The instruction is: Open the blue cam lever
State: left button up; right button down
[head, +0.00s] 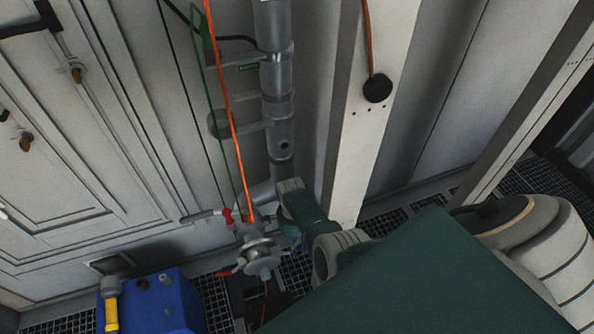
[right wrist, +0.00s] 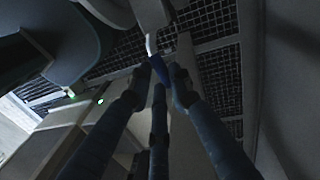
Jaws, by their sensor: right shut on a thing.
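The blue cam lever (right wrist: 161,69) shows in the right wrist view as a short blue grip on a bright metal stem. My right gripper (right wrist: 160,80) is shut on it, with one finger on each side. In the head view the right gripper (head: 289,226) is beside the grey metal coupling (head: 259,254), on its right. The lever is mostly hidden there behind my gripper. A red lever (head: 228,216) stands at the coupling's upper left. My left gripper is not in view.
A grey vertical pipe (head: 277,75) runs down the wall above the coupling. A blue container (head: 165,305) stands at the lower left. Dark floor grating (head: 395,222) lies behind my arm.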

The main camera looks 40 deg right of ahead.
jog(key=shift+s, duration=0.1)
dwell(0.3)
jog(key=c, duration=1.6)
grip_release()
jog(key=shift+o, duration=0.2)
notch_tip(320, 180, up, 12)
jog(key=w, duration=0.1)
jog(key=shift+w, duration=0.4)
jog(key=shift+d, duration=0.1)
